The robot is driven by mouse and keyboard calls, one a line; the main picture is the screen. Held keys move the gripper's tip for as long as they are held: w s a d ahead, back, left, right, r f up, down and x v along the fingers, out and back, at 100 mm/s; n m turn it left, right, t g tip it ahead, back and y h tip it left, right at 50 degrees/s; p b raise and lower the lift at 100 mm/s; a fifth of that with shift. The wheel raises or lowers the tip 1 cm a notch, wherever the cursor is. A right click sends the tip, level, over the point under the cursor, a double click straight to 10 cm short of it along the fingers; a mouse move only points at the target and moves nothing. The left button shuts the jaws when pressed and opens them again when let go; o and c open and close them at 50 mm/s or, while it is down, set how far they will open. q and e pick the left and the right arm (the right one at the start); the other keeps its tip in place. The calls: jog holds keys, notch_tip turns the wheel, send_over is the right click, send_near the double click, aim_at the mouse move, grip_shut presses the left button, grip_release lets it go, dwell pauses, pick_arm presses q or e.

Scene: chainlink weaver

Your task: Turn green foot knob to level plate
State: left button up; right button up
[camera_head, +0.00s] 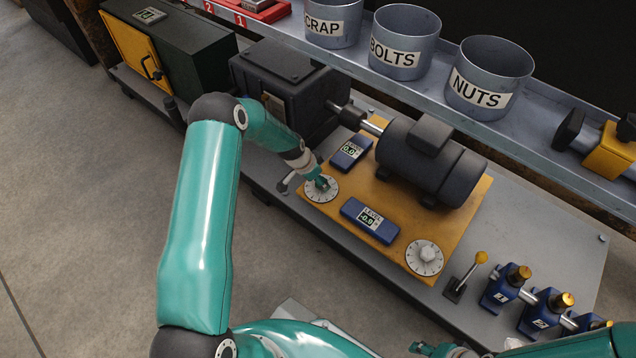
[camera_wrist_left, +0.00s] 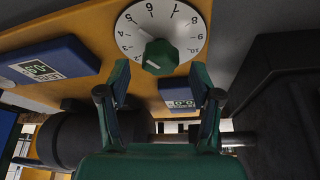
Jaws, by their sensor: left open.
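The green foot knob (camera_wrist_left: 160,57) sits at the centre of a white numbered dial (camera_head: 320,190) on the near left corner of the orange plate (camera_head: 440,212). My left gripper (camera_head: 322,182) is over this dial and hides most of the knob in the head view. In the left wrist view, my left gripper (camera_wrist_left: 160,76) is open, its two fingers apart just short of the knob, one to each side. Two blue level displays, one near the motor (camera_head: 352,152) and one at the front (camera_head: 370,221), lie on the plate; the front one appears to read -0.9.
A white knob on a second dial (camera_head: 424,258) is at the plate's right corner. A dark motor (camera_head: 430,160) stands on the plate, its shaft running to a black housing (camera_head: 290,88). A yellow-knobbed lever (camera_head: 468,275) is at right. My right gripper (camera_head: 432,349) is partly cut off below.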

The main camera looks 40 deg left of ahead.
pick_arm(q)
jog(key=shift+x, duration=1.25)
